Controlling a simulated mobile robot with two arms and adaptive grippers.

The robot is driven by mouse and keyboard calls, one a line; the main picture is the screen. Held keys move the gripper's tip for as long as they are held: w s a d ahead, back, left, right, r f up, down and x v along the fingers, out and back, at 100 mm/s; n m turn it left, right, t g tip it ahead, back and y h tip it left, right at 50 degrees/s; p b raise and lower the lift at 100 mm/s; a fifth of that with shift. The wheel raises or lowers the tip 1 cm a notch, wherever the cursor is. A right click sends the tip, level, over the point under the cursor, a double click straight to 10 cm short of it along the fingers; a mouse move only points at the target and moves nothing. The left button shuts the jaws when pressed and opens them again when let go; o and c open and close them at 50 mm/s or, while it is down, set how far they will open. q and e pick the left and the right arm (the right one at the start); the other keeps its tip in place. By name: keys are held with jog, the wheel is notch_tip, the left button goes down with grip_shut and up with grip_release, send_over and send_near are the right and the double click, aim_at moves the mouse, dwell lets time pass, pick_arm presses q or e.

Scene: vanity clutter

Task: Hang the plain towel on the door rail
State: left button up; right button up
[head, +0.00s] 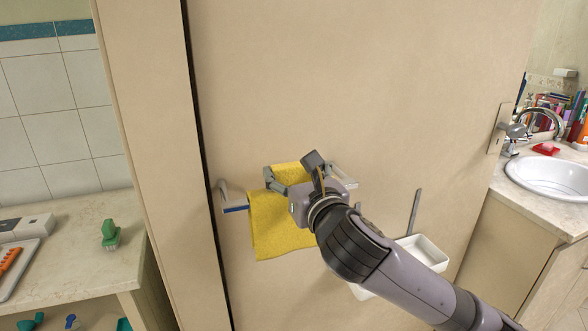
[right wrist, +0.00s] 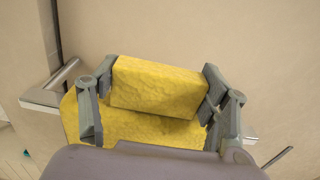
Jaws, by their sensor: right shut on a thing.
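The plain yellow towel (head: 278,232) is at the door rail (head: 235,208), in front of the beige door. Its lower part hangs down in front of the rail's line, and its upper fold stands above, between my fingers. My right gripper (head: 291,170) is shut on this upper fold; the right wrist view shows the towel (right wrist: 155,88) between both fingers. The rail's left end shows in the right wrist view (right wrist: 42,98). The towel and gripper hide the rail's middle, so I cannot tell how the towel lies over it. My left gripper is not in view.
A white tray-like holder (head: 428,250) is on the door, low and right of the towel. A door handle (head: 513,130) sticks out at the right, near the sink (head: 553,180). A counter (head: 65,240) with a green brush (head: 110,233) stands at the left.

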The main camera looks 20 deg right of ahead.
jog(key=o, duration=1.7)
